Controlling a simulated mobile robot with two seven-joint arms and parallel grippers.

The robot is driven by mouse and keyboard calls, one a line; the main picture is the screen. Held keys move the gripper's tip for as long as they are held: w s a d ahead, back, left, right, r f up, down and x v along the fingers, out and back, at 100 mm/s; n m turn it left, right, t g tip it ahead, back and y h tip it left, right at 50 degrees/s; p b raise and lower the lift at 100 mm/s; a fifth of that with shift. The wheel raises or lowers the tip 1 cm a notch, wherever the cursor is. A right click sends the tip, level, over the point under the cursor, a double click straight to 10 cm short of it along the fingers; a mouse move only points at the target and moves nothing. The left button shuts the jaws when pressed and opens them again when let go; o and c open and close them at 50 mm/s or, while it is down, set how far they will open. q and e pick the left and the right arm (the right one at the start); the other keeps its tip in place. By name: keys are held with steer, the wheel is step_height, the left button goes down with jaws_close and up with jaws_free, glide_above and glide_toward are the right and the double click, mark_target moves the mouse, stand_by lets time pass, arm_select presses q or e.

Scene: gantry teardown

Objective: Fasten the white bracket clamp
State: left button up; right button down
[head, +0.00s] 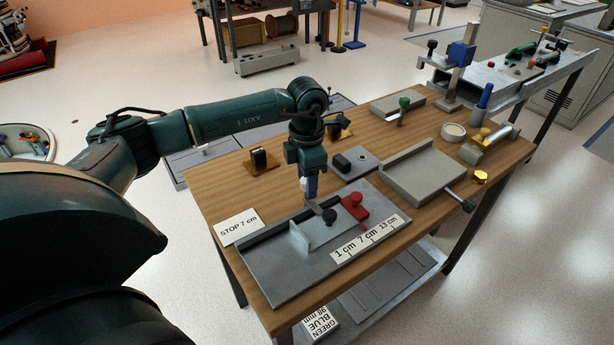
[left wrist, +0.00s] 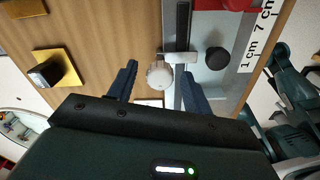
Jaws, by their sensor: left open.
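My left gripper (head: 309,197) reaches down over the back edge of the grey stop plate (head: 285,262). In the left wrist view, its two blue fingers (left wrist: 158,70) are spread open, one on each side of a white round knob (left wrist: 158,77). The knob joins a light grey bracket bar (left wrist: 181,57) and appears to be the white bracket clamp. I see a gap on both sides of the knob, so the fingers seem not to touch it. In the head view the gripper mostly hides the knob. My right gripper is not in view.
A black knob (head: 329,216) and a red clamp (head: 356,205) stand close by on the plate, beside the centimetre scale (head: 366,239). A "STOP 7 cm" card (head: 239,228) lies left.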

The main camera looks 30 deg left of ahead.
arm_select(q)
step_height(320, 180, up, 13)
steer(key=shift+b, duration=0.35)
stand_by(0.4)
steer(key=shift+s, duration=0.1)
